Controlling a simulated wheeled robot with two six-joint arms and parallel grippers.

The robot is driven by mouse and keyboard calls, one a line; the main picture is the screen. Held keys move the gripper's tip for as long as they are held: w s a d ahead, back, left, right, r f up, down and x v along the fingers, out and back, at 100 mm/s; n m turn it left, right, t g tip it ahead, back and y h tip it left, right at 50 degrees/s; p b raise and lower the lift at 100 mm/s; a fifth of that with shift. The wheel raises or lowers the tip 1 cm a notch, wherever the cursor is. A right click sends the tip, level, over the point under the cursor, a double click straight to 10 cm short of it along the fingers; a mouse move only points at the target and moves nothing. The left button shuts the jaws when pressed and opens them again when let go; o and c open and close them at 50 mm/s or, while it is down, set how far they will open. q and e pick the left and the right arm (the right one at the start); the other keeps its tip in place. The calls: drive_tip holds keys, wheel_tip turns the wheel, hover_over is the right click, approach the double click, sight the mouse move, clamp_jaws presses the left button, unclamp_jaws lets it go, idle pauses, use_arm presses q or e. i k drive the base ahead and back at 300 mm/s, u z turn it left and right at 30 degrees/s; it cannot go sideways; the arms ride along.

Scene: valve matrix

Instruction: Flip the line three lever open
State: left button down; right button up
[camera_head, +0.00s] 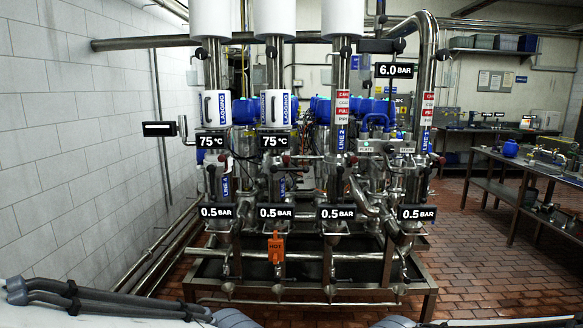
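The valve rig (310,255) stands ahead with several upright steel pipes side by side. A blue label (283,186) on the second pipe from the left is too small and partly covered to read surely; by its place it may be line three. A small dark red knob (286,159) shows near that pipe; I cannot tell if it is the line three lever or whether it is open. The second pipe from the right bears a blue LINE 2 label (342,138). Neither gripper is in view; only parts of my own arms show along the bottom edge.
A row of 0.5 BAR signs (276,212) crosses the rig, with an orange HOT tag (276,247) below. A steel frame (310,301) edges its base. A tiled wall (70,150) stands left, a workbench (520,170) right. Brick floor (480,255) is clear at right.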

sight(274, 169)
drive_tip(key=k, duration=0.65)
drive_tip(key=z, duration=0.4)
drive_tip(key=i, duration=0.55)
drive_tip(key=z, duration=0.85)
drive_tip(key=i, duration=1.75)
drive_tip(key=u, duration=1.2)
drive_tip(key=i, duration=0.8)
drive_tip(key=u, duration=0.75)
